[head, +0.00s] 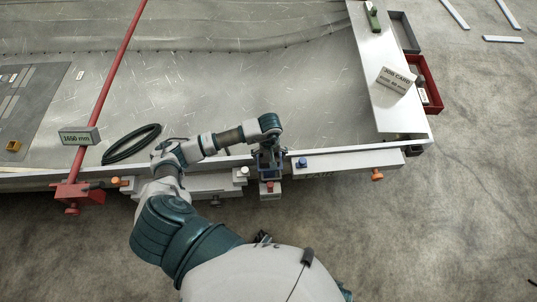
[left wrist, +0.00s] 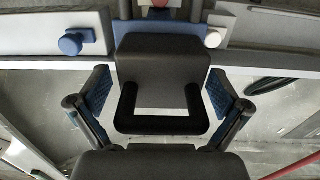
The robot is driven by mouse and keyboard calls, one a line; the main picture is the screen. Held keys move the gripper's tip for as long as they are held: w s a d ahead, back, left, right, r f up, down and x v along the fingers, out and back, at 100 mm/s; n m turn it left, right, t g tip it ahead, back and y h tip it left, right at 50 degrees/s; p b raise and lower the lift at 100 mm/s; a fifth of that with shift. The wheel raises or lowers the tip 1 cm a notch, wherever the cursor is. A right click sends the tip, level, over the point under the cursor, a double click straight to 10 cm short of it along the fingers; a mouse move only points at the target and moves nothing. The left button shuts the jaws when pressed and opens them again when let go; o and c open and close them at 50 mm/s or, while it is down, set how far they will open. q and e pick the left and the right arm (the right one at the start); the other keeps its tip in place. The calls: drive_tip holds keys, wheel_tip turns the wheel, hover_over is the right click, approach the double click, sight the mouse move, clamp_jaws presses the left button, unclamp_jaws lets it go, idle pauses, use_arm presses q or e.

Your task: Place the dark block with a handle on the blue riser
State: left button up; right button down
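The dark block with a handle (left wrist: 160,55) fills the middle of the left wrist view, its loop handle toward the camera. A blue strip, seemingly the blue riser (left wrist: 189,46), shows behind and around the block's far end; I cannot tell whether the block rests on it. My left gripper (left wrist: 160,88) is spread, with one blue-padded finger on each side of the block and a small gap beside the handle. In the head view the left gripper (head: 268,158) points down at the panel's front edge, hiding most of the block and riser. My right gripper is not in view.
A blue knob (head: 302,162) and a white knob (head: 243,171) flank the gripper. Red (head: 432,88) and grey bins stand right.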

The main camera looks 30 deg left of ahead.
use_arm(q)
drive_tip(key=shift+d, duration=0.15)
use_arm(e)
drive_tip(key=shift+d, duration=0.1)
use_arm(q)
drive_tip(key=shift+r, duration=0.2)
drive_tip(key=r, duration=1)
drive_tip(key=shift+w+a+r, duration=0.1)
drive_tip(key=shift+a+r, duration=0.15)
drive_tip(key=shift+d+r, duration=0.25)
drive_tip(key=shift+r, duration=0.35)
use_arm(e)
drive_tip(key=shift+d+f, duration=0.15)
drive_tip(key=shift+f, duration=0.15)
use_arm(q)
drive_tip(key=shift+a, duration=0.15)
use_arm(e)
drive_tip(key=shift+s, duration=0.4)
